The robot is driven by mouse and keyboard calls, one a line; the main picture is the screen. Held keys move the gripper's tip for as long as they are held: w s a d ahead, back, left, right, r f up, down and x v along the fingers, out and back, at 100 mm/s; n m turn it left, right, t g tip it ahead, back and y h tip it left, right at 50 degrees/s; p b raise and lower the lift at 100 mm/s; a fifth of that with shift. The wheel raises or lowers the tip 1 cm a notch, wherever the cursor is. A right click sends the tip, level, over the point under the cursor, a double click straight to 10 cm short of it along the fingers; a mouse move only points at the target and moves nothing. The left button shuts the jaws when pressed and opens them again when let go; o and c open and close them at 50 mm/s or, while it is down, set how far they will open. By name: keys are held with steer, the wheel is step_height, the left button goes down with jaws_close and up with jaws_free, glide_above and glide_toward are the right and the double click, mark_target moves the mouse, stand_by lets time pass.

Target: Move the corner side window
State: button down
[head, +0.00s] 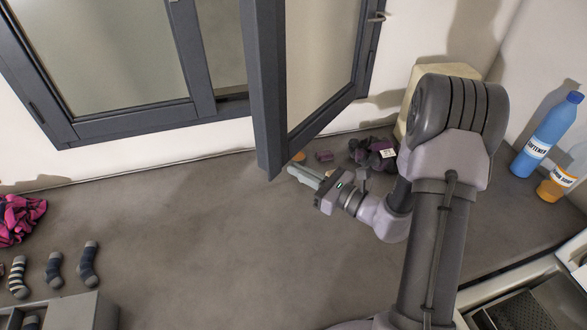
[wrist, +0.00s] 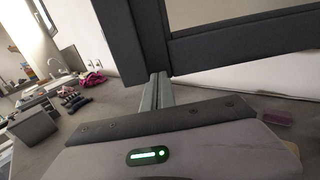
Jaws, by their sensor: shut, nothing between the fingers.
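The corner side window (head: 262,90) is a dark grey framed sash in the head view. It stands swung open from the wall, out over the counter, with a handle (head: 377,17) on its right upright. My gripper (head: 292,170) is shut and empty, low beside the lower part of the sash near its bottom corner. In the wrist view the shut fingers (wrist: 158,82) point up at the dark frame (wrist: 150,40), close to its lower corner. I cannot tell whether they touch it.
Left of the sash is another window pane (head: 100,50) in the wall. Small dark items (head: 370,152) lie behind my gripper. Socks (head: 55,268) and pink cloth (head: 20,215) lie at the left. The middle counter is clear.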

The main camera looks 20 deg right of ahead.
steer(key=shift+x, duration=0.8)
